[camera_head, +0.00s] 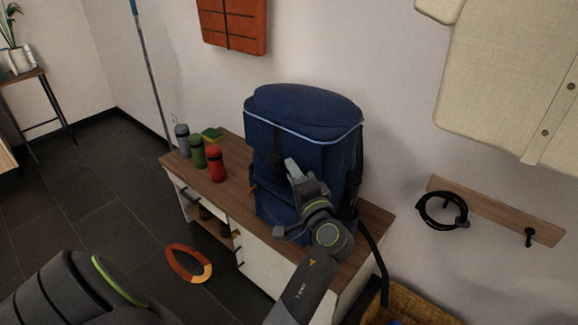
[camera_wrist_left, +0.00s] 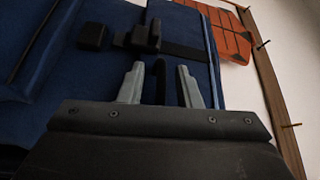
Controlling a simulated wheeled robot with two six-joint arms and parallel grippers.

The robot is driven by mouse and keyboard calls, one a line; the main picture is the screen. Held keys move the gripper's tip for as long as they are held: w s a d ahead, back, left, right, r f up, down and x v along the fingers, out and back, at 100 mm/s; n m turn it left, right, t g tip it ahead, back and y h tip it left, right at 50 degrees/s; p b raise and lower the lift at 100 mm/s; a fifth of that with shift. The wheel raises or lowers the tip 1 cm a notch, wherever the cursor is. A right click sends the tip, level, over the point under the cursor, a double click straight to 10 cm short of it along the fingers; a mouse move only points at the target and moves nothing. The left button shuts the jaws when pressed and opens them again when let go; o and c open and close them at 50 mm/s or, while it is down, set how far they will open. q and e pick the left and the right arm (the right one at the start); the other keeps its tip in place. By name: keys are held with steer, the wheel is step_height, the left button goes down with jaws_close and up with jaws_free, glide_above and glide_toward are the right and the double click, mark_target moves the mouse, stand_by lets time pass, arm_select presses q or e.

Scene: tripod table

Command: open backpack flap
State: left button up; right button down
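The navy backpack (camera_head: 275,185) stands upright on the wooden bench top. Its domed flap (camera_head: 300,108), edged in light blue piping, lies closed over the top. A black strap with a buckle (camera_head: 276,158) hangs down the front; black buckle parts (camera_wrist_left: 145,36) also show in the left wrist view. My left gripper (camera_head: 291,172) is in front of the backpack, just below and right of the buckle. In the left wrist view its two grey fingers (camera_wrist_left: 160,82) are apart, with a black strap visible between them; contact cannot be told. My right gripper is not in view.
An orange ring (camera_head: 188,264) lies on the floor. Wall hooks (camera_head: 529,237) and a hanging garment (camera_head: 500,80) are to the right.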

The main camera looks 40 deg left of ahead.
arm_select(q)
jaws_close()
steer(key=shift+r, duration=0.15)
stand_by(0.4)
